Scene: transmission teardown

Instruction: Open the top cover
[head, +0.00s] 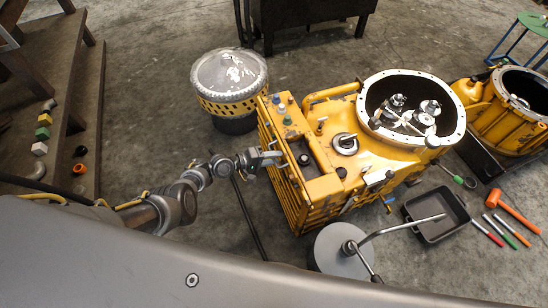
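A yellow transmission housing (385,158) stands right of centre in the head view. Its round end is open, and metal gear parts (410,115) show inside. On its left top is a yellow block (310,186) with a dark rectangular recess and several small knobs and fittings. I cannot tell for sure which part is the top cover. My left gripper (276,157) reaches in from the left, at or just above the left edge of this block. It is too small to tell whether its fingers are open or touching the block. My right gripper is not in view.
A drum with a grey lid (229,74) stands behind my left arm. A grey round disc with a bent rod (334,254) is in front of the housing. A black tray (436,215), an orange mallet (513,210) and several coloured tools lie right. Another yellow housing (502,112) stands far right.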

